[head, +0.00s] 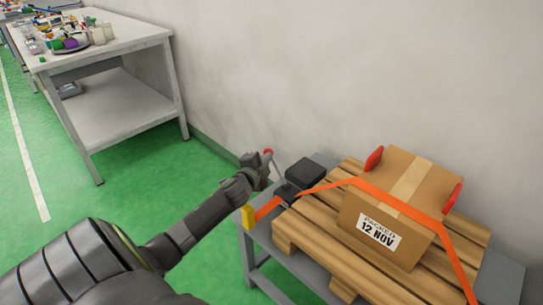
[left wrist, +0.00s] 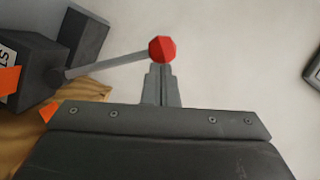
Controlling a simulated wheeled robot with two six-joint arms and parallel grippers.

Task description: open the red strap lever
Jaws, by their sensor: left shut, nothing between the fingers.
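The strap lever is a thin grey rod (left wrist: 105,60) with a red ball knob (left wrist: 162,49) at its end. In the head view the red knob (head: 268,152) shows just beyond my left gripper (head: 261,163). The rod runs to a dark ratchet block (head: 304,171) on the orange strap (head: 340,184). In the left wrist view my left gripper (left wrist: 161,75) is shut and empty, its fingertips right at the knob. I cannot tell whether they touch it. My right gripper is not in view.
The strap crosses a cardboard box (head: 371,246) with red corner guards (head: 374,158) on a wooden pallet (head: 297,238). A yellow piece (head: 248,216) sits at the grey stand's (head: 259,243) left edge. A wall (head: 300,70) stands behind. A cluttered white table (head: 130,45) is at upper left.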

